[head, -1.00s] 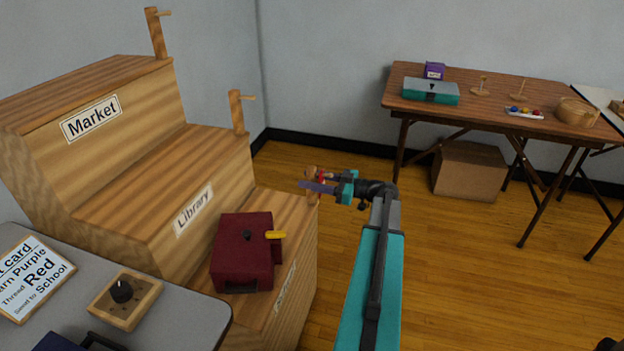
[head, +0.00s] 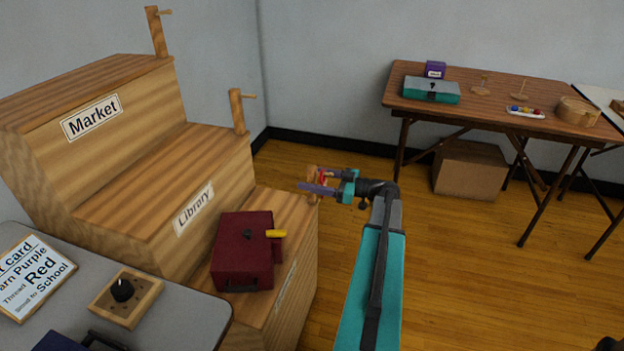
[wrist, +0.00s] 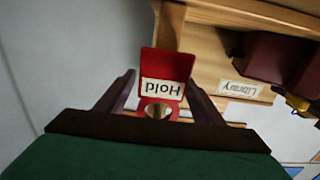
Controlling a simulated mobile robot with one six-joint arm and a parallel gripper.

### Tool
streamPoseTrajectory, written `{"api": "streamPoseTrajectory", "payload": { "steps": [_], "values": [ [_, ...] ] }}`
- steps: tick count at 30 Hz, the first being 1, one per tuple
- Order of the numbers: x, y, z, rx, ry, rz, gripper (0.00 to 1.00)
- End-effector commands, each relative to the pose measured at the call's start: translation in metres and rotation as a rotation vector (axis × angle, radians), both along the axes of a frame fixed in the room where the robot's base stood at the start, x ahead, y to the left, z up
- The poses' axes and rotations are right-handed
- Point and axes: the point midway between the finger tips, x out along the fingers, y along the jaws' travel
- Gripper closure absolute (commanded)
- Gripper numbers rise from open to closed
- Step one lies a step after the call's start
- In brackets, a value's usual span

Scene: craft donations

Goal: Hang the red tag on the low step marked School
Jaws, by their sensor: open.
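The red tag (wrist: 176,68), which reads "Hold" upside down in the wrist view, is between the fingers of my gripper (wrist: 160,92). The fingers are apart, with a gap on each side of the tag. The tag's round hole has a wood-coloured end showing in it, and a wooden post (wrist: 168,28) stands behind. In the head view my gripper (head: 318,180) is at the short post on the low step (head: 290,208), and the tag shows as a small red patch (head: 322,178). The low step's front label (head: 286,284) is too slanted to read.
A dark red box (head: 243,262) with a yellow handle sits on the low step. Higher steps read Library (head: 194,209) and Market (head: 91,118), each with a peg post. A grey table (head: 190,318) is at front left. Open floor lies right.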

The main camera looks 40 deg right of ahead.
Motion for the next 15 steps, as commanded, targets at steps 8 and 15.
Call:
{"api": "streamPoseTrajectory", "payload": {
  "steps": [8, 15],
  "values": [
    [-0.021, -0.012, 0.001, 0.000, 0.000, -0.002, 0.38],
    [-0.052, -0.028, 0.001, 0.000, 0.000, -0.003, 0.38]
  ]
}}
